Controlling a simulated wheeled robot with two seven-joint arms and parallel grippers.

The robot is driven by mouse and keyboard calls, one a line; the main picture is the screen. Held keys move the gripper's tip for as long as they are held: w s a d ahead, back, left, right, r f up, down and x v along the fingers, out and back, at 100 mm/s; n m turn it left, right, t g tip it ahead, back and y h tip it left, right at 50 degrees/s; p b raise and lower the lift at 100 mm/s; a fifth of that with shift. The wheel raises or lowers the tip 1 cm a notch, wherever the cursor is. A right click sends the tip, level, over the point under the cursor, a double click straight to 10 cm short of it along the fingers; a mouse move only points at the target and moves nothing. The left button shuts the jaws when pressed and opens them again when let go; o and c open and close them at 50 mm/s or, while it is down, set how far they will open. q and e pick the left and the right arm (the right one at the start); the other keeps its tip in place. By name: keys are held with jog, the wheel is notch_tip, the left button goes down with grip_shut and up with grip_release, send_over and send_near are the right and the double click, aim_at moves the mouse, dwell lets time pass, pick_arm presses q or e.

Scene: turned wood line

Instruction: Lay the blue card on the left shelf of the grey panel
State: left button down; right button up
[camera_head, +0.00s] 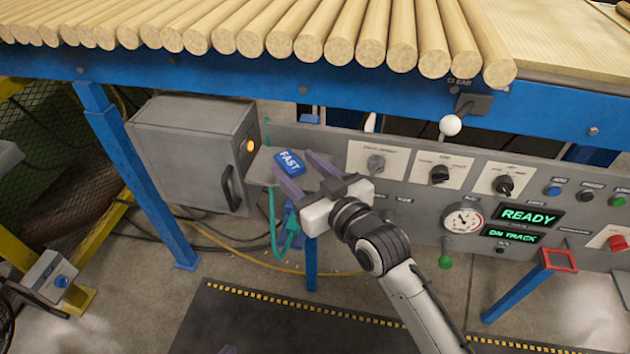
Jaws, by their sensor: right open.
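The blue card (290,163), marked FAST, lies face up at the left end of the grey panel (408,199). It appears to rest on a small grey shelf (262,172) there. My right gripper (297,166) is open, with its purple fingers pointing at the card from the front and spread to either side of its near edge. I cannot tell whether a finger touches the card.
A grey cabinet (190,150) with an orange light stands just left of the shelf. The blue beam (240,78) with wooden rods runs above. A white-knobbed lever (450,125), dials and a red-framed holder (558,260) are to the right.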

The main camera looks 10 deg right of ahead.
jog(key=p+v, duration=0.1)
jog(key=v, duration=1)
jog(key=s+d+f+m+g+h, duration=0.1)
jog(key=s+d+f, duration=0.3)
jog(key=s+f, duration=0.4)
jog(key=s+d+f+m+g+h, duration=0.2)
jog(key=s+f, duration=0.7)
jog(key=f, duration=0.7)
jog(key=d+g+h, duration=0.1)
jog(key=d+g, duration=0.1)
jog(key=shift+d+g+h, duration=0.15)
jog(key=shift+g+h, duration=0.15)
notch_tip(320, 180, up, 2)
jog(key=p, duration=0.3)
jog(key=shift+d+r, duration=0.1)
jog(key=shift+d, duration=0.05)
